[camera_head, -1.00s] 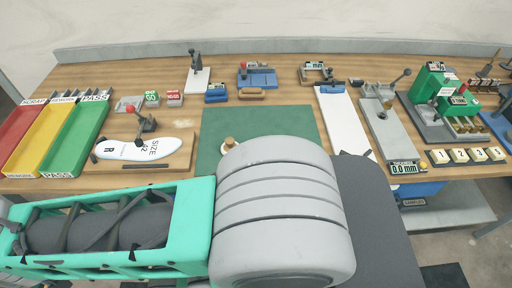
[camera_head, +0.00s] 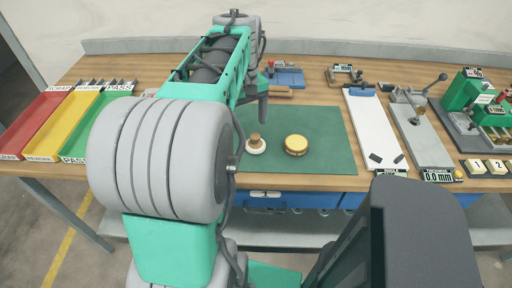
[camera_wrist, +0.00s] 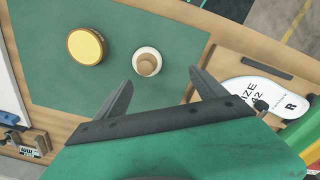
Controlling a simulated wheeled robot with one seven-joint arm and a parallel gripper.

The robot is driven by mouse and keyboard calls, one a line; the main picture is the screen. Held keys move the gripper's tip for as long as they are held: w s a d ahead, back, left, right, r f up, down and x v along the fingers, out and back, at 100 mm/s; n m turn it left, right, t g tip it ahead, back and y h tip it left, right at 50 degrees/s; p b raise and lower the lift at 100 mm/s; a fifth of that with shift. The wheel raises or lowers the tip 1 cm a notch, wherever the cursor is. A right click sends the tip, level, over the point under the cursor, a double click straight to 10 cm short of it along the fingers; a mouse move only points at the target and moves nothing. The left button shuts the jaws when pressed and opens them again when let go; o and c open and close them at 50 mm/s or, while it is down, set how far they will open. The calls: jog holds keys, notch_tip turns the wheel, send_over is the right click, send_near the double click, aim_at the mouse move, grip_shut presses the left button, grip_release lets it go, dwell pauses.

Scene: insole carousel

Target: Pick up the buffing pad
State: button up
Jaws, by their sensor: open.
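The buffing pad appears to be the round white disc with a wooden knob (camera_head: 256,146), lying on the green mat (camera_head: 325,130). In the wrist view the pad (camera_wrist: 138,58) lies just beyond the fingertips, roughly between their lines. My gripper (camera_wrist: 162,76) is open and empty, its two dark fingers spread to either side of the pad's direction. In the head view my gripper (camera_head: 263,118) shows above the mat's back left part, behind the pad, partly hidden by my arm. The fingers do not appear to touch the pad.
A round yellow-topped tin (camera_head: 296,145) sits on the mat right of the pad; it also shows in the wrist view (camera_wrist: 86,46). A white insole (camera_wrist: 262,97) on a wooden board is nearby. A white board (camera_head: 375,125) stands right of the mat. The rest of the mat is clear.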

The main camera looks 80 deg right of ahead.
aim_at(256, 136)
jog(key=s, duration=0.2)
jog(key=s+f, duration=0.1)
jog(key=shift+s+d, duration=0.1)
jog(key=shift+d, duration=0.3)
jog(key=f, duration=0.6)
jog(key=shift+w+f, duration=0.3)
jog(key=shift+f, duration=0.1)
jog(key=c, duration=1.5)
